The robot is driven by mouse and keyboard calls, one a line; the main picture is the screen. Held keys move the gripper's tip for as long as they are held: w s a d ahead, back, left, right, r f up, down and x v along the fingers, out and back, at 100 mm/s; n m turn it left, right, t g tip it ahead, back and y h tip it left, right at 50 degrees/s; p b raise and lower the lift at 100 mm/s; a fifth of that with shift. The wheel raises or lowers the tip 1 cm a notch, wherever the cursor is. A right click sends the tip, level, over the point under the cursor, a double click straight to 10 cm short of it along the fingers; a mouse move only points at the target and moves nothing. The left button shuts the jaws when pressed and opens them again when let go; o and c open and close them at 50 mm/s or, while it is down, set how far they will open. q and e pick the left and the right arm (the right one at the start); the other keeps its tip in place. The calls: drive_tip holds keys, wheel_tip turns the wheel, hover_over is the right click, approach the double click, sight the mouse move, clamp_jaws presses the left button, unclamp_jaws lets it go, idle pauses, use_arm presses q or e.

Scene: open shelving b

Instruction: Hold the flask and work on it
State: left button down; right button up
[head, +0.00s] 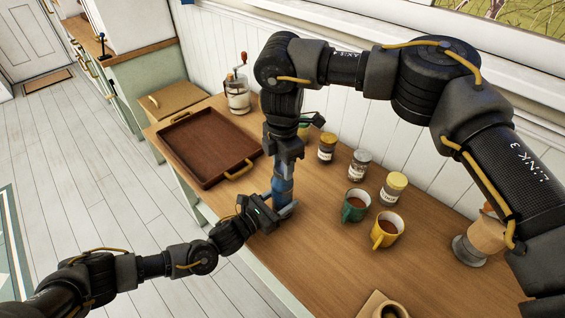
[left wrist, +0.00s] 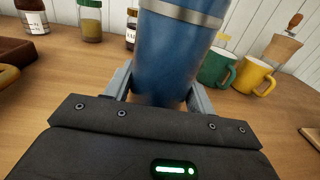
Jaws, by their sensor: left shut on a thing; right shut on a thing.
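A blue flask (head: 282,187) with a metallic band stands upright on the wooden counter. It also fills the upper middle of the left wrist view (left wrist: 172,55). My left gripper (head: 284,208) comes in from the left, low down, with its two fingers (left wrist: 158,92) on either side of the flask's lower body, shut on it. My right gripper (head: 284,165) points straight down from above and is shut on the flask's upper end. The top of the flask is hidden by the right gripper in the head view and cut off in the left wrist view.
A brown tray (head: 205,148) lies left of the flask. A green mug (head: 354,206) and a yellow mug (head: 386,230) stand to the right. Several jars (head: 359,165) line the wall behind. A hand grinder (head: 238,95) stands at the back.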

drive_tip(key=o, duration=0.9)
drive_tip(key=shift+o, duration=0.2)
drive_tip(key=shift+r, duration=2.25)
drive_tip(key=shift+c, duration=0.2)
